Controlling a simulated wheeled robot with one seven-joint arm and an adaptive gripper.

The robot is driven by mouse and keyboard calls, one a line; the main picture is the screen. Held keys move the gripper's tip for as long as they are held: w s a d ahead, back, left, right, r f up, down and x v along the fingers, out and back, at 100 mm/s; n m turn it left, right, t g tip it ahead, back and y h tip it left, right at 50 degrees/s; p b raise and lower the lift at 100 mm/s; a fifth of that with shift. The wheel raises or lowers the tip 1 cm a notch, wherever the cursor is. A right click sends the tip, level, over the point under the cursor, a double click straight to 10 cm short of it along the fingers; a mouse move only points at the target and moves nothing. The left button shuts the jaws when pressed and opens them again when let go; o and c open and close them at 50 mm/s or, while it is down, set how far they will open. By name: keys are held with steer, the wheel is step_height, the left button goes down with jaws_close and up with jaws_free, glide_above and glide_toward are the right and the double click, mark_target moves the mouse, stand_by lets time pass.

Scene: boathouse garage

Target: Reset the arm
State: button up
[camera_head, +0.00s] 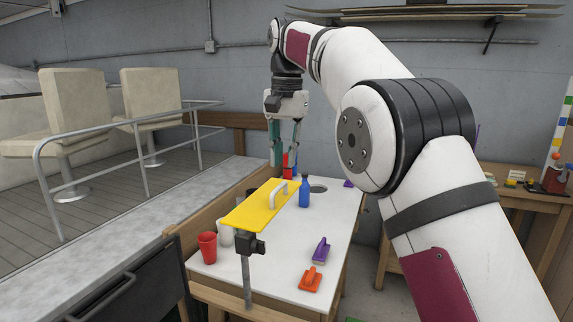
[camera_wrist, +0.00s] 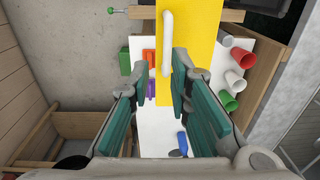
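My arm, white with dark red panels, arches in from the right in the head view. My gripper (camera_head: 286,164) points down above the far part of the white-topped table (camera_head: 225,270). Its teal-padded fingers are apart, and I see nothing held between them. In the wrist view my gripper (camera_wrist: 160,75) also shows a gap between the fingers. Below it are the table top and the edge of a yellow board (camera_head: 252,207) with a white handle. The exact height of the fingertips above the table is hard to tell.
A blue bottle (camera_head: 305,192) stands beside the yellow board. A red cup (camera_head: 207,247), a purple tool (camera_head: 321,250) and an orange tool (camera_head: 311,279) are on the table. A railing (camera_head: 135,120) is at left; a wooden workbench (camera_head: 520,197) is at right.

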steer(key=s+d+r+n+t, duration=0.1)
steer(key=s+d+r, duration=0.1)
steer(key=s+d, duration=0.65)
steer(key=s+d+r+n+t, duration=0.1)
steer(key=s+d+r, duration=0.1)
steer(key=s+d, duration=0.6)
steer(key=s+d+f+n+t, duration=0.1)
steer(key=s+d+f, duration=0.1)
steer(key=s+f, duration=0.5)
steer(key=s+d+f+t, duration=0.1)
steer(key=s+d+f, duration=0.2)
steer(key=s+f, duration=0.4)
steer(key=s, duration=0.6)
steer(key=shift+s+f+n+t, duration=0.2)
steer(key=shift+n+t, duration=0.1)
steer(key=shift+n, duration=0.1)
steer(key=shift+d, duration=0.1)
